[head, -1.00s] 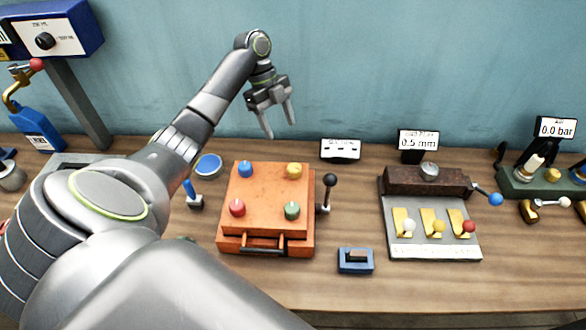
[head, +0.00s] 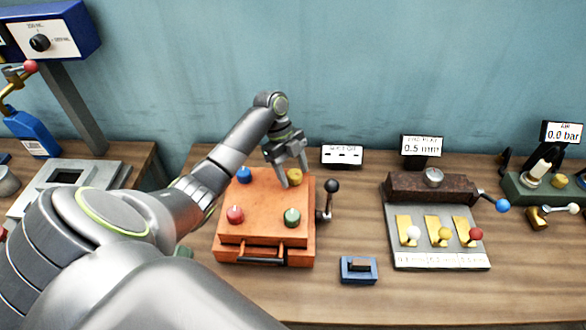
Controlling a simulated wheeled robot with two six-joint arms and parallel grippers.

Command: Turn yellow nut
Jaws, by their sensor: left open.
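The yellow nut (head: 295,178) sits at the back right corner of the top of an orange box (head: 262,210). My left gripper (head: 296,175) is open and pointing down at the nut. One finger is at the left of the nut and the other at its right, close around it. I cannot tell whether either finger touches it. My right gripper is not in view.
The box also carries a blue knob (head: 244,175), a red knob (head: 235,215) and a green knob (head: 292,217). A black-knobbed lever (head: 331,187) stands at its right side. A blue switch block (head: 359,269) lies in front. A rusty-topped device (head: 435,188) stands farther right.

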